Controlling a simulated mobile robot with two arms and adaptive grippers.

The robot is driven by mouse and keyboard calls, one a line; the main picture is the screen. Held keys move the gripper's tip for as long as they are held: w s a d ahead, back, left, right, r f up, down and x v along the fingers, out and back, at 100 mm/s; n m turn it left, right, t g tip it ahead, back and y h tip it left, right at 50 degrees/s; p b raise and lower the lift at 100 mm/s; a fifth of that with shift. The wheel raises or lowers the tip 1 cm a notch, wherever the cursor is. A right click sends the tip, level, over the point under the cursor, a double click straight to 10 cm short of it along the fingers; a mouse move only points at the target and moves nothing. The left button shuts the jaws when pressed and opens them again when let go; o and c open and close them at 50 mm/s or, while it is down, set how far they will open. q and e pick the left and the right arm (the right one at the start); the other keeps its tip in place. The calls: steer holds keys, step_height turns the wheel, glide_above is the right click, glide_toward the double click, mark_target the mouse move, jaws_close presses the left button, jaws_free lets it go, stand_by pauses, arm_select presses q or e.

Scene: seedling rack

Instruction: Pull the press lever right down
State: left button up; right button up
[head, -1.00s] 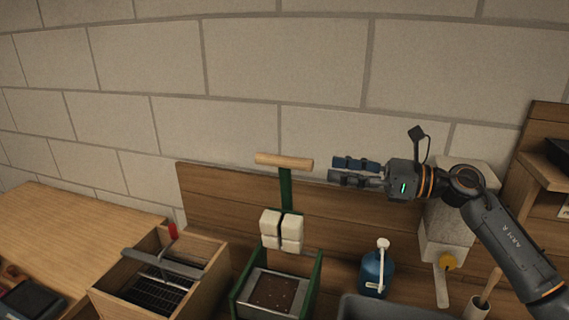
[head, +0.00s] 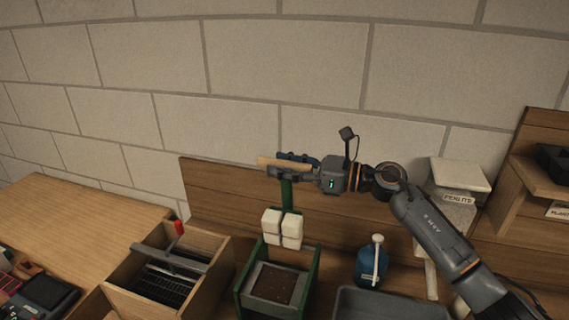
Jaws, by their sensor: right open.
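The press is a green frame (head: 244,295) with a soil-filled tray (head: 273,284) in its base and white blocks (head: 282,228) above the tray. Its lever has a green upright bar (head: 287,194) topped by a wooden crossbar handle (head: 268,163), standing high. My right gripper (head: 292,165) comes from the right and is open, with its dark fingers at the right part of the handle, one above and one below it as seen here. Whether the fingers touch the wood I cannot tell. My left gripper is not in view.
A wooden box (head: 207,268) with a dark grate and red-tipped handle stands left of the press. A blue bottle (head: 370,268) and a grey bin (head: 390,305) stand to the right.

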jaws_close()
steer(key=s+a+f+n+b, duration=0.3)
steer(key=s+f+b, duration=0.1)
steer(key=s, duration=0.3)
steer(key=s+a+f+n+b, duration=0.3)
steer(key=s+f+n+b, duration=0.1)
steer(key=s, duration=0.4)
steer(key=shift+f+b, duration=0.3)
steer(key=shift+b, duration=0.55)
steer(key=shift+a, duration=0.1)
jaws_free()
steer(key=v, duration=1.2)
